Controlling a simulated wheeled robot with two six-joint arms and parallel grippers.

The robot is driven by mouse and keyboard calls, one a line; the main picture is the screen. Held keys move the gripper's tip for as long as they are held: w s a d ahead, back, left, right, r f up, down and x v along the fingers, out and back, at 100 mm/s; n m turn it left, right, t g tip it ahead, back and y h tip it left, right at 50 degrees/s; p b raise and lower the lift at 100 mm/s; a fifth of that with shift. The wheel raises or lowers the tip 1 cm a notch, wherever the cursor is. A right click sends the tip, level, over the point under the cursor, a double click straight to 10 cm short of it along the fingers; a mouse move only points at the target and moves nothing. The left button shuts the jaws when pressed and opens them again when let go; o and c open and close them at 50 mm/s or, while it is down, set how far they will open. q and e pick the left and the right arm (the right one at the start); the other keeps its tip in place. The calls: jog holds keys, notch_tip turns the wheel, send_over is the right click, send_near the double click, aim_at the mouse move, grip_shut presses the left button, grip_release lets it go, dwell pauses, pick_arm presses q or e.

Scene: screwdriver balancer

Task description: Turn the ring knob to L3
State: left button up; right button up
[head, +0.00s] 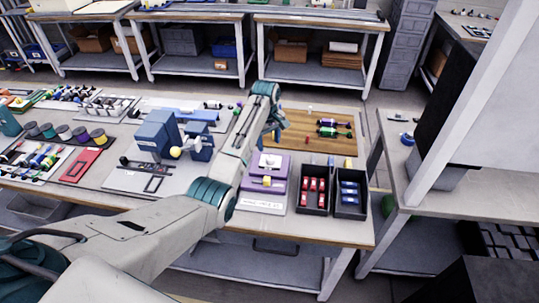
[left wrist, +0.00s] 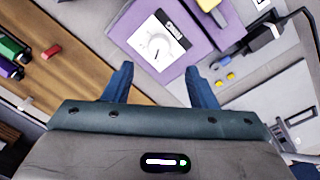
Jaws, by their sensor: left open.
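The ring knob (left wrist: 157,46) is a small pale round dial on a white square plate, with a dark label at one corner. Its plate sits on a purple box (left wrist: 120,17), which the head view shows near the front of the bench (head: 280,172). The knob's markings are too small to read. My left gripper (left wrist: 160,78) is open and empty, its two blue fingers apart with the knob beyond them in the left wrist view. In the head view the gripper (head: 272,128) hangs behind the purple box. My right gripper is out of view.
A wooden board (head: 330,140) with screwdrivers lies behind and right of the box. Black bins with red parts (head: 314,190) and blue parts (head: 350,193) stand to its right. A blue device (head: 158,135) stands left of my arm.

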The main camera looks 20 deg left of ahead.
aim_at(270, 157)
pick_arm(q)
jog(key=f, duration=0.5)
jog(key=f+p, duration=0.1)
jog(key=f, duration=0.2)
jog(key=shift+w+d, duration=0.1)
jog(key=shift+w, duration=0.15)
jog(key=shift+c, duration=0.2)
jog(key=shift+r, duration=0.1)
jog(key=c, duration=0.9)
